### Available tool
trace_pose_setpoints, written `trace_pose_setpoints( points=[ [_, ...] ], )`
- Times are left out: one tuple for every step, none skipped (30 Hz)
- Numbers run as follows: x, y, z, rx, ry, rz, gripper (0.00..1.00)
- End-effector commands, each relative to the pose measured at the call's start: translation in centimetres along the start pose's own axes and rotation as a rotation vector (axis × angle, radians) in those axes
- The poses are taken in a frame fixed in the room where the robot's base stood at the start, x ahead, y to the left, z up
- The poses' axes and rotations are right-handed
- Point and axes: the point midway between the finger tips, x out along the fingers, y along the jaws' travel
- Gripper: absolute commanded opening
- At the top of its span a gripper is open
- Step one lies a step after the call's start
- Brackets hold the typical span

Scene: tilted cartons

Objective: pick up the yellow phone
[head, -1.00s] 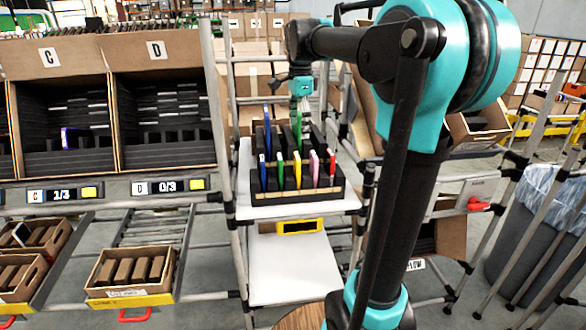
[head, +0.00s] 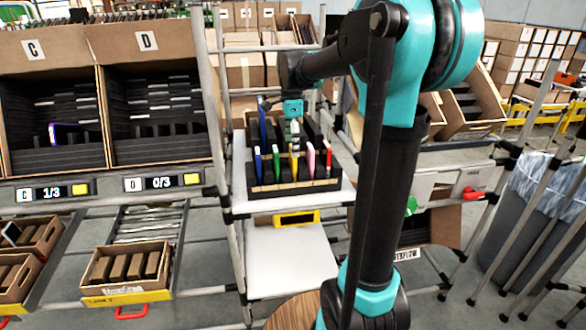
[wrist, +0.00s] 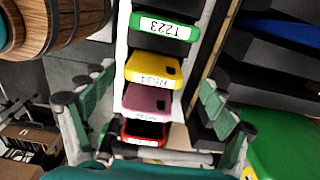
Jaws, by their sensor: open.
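The yellow phone (head: 293,168) stands upright in the front row of a black slotted rack (head: 293,187), between a green phone (head: 277,167) and a pink phone (head: 310,158). In the wrist view the yellow phone (wrist: 150,70) lies between the green phone (wrist: 165,28) and the pink phone (wrist: 148,101). A red phone (wrist: 143,130) is beyond the pink one. My gripper (wrist: 155,98) is open, its fingers spread to either side of the row with no phone held. In the head view my gripper (head: 295,130) is low over the rack; its fingertips are hard to make out.
A blue phone (head: 258,164) stands at the front row's left end, and a taller blue item (head: 262,125) behind it. The rack sits on a white shelf (head: 240,205) in a metal frame. Cartons C (head: 50,50) and D (head: 150,42) stand left. A wooden barrel (wrist: 55,25) shows in the wrist view.

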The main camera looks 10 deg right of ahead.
Motion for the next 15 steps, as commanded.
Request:
trace_pose_setpoints(
  points=[
    [0.2, 0.0, 0.0, 0.000, 0.000, 0.000, 0.86],
    [0.5, 0.1, 0.0, 0.000, 0.000, 0.000, 0.86],
    [0.9, 0.1, -0.1, 0.000, 0.000, 0.000, 0.86],
    [1.2, 0.2, -0.1, 0.000, 0.000, 0.000, 0.86],
    [1.6, 0.3, -0.1, 0.000, 0.000, 0.000, 0.86],
    [2.3, 0.5, -0.2, 0.000, 0.000, 0.000, 0.86],
    [2.7, 0.6, -0.2, 0.000, 0.000, 0.000, 0.86],
    [3.2, 0.7, -0.2, 0.000, 0.000, 0.000, 0.86],
    [3.7, 0.6, -0.2, 0.000, 0.000, 0.000, 0.86],
    [4.1, 0.6, -0.2, 0.000, 0.000, 0.000, 0.86],
    [4.4, 0.6, -0.2, 0.000, 0.000, 0.000, 0.86],
    [4.8, 0.6, -0.2, 0.000, 0.000, 0.000, 0.86],
    [5.0, 0.6, -0.2, 0.000, 0.000, 0.000, 0.86],
    [5.1, 0.6, -0.2, 0.000, 0.000, 0.000, 0.86],
    [5.2, 0.6, -0.2, 0.000, 0.000, 0.000, 0.86]
  ],
)
